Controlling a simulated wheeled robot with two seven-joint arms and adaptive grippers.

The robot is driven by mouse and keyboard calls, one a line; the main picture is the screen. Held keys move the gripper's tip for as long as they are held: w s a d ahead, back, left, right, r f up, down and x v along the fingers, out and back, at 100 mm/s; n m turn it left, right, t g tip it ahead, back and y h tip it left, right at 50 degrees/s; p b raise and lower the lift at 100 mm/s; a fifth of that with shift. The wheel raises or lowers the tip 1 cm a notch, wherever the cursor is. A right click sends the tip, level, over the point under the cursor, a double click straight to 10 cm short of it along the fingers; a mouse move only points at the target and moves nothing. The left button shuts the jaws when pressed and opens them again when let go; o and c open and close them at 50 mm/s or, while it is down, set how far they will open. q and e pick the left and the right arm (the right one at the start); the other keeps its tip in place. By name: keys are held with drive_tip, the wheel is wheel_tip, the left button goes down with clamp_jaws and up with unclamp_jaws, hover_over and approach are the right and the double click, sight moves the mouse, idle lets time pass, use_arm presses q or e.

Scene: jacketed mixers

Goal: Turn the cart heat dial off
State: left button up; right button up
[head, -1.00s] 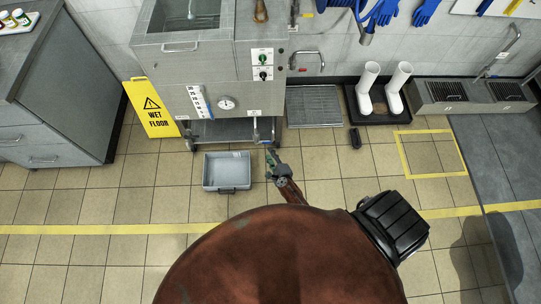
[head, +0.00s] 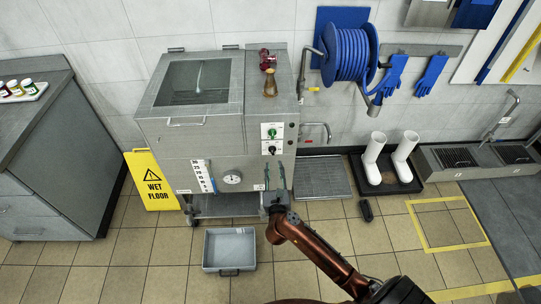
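The steel cart (head: 215,143) stands against the wall with a white control panel on its front right. The panel carries a green knob (head: 272,132) above a black knob (head: 272,150). Their labels are too small to read, so I cannot tell which is the heat dial. My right gripper (head: 275,170) is just below the black knob in the picture, pointing up at the panel. Its two fingers look apart with nothing between them. I see no clear contact with a knob. My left gripper is out of view.
A round gauge (head: 232,178) and a white scale strip (head: 203,176) are left of my gripper. A grey tub (head: 229,249) lies on the floor in front. A yellow wet-floor sign (head: 153,180) stands at left. White boots (head: 374,157) stand in a tray at right.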

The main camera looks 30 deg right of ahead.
sight(273, 152)
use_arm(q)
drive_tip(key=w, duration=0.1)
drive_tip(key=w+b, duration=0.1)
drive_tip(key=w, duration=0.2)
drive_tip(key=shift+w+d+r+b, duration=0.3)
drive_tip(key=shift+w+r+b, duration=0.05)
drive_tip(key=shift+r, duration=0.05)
use_arm(e)
drive_tip(key=x, duration=0.7)
drive_tip(key=shift+c, duration=0.2)
clamp_jaws()
drive_tip(key=shift+d, duration=0.1)
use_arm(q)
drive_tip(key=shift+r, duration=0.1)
use_arm(e)
drive_tip(key=shift+r, duration=0.1)
